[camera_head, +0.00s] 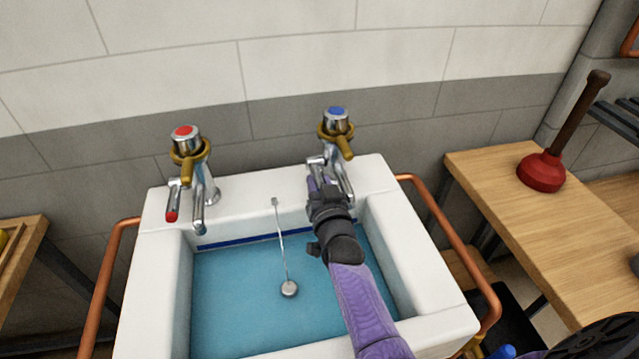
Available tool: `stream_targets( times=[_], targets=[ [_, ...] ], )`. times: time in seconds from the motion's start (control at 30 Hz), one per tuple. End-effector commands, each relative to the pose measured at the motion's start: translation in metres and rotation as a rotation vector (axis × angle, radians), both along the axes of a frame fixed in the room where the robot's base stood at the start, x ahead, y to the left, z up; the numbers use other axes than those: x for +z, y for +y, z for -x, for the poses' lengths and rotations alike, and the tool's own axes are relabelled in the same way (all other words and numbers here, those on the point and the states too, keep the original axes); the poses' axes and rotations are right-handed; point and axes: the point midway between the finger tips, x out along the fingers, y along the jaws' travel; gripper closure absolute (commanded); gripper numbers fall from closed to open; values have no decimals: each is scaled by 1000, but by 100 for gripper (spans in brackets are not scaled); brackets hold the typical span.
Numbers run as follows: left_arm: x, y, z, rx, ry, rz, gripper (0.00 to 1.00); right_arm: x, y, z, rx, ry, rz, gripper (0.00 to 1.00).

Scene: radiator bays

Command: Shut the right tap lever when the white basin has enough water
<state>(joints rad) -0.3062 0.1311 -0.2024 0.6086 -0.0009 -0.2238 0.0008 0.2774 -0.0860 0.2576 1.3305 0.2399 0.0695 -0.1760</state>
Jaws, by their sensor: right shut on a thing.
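The white basin (432,250) holds blue water (240,290). The water surface lies close below a dark blue line (240,242) on the back inner wall. The right tap (337,125), with a blue cap and brass collar, stands on the basin's back rim. Its chrome lever (316,162) points down toward my right gripper (321,183). My right gripper is shut on this lever, and its fingers hide the lever's lower end. My purple forearm crosses the basin and hides some water. I cannot tell whether water runs from the spout. My left gripper is out of view.
The left tap (187,150) has a red cap and a red-tipped lever. Copper pipes (440,220) flank the basin. A red plunger (541,172) stands on the wooden bench (500,185) at right.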

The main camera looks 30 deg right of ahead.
Motion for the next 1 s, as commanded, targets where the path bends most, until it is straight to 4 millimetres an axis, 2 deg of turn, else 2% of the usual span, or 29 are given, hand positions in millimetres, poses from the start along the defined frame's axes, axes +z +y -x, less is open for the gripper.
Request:
stream_targets(
  times=[0.47, 1.0],
  targets=[
    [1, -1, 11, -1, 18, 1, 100, -1, 0, 0, 0, 2, 0, 100],
    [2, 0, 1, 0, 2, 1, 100, 0, 0, 0, 0, 6, -2, 100]
  ],
)
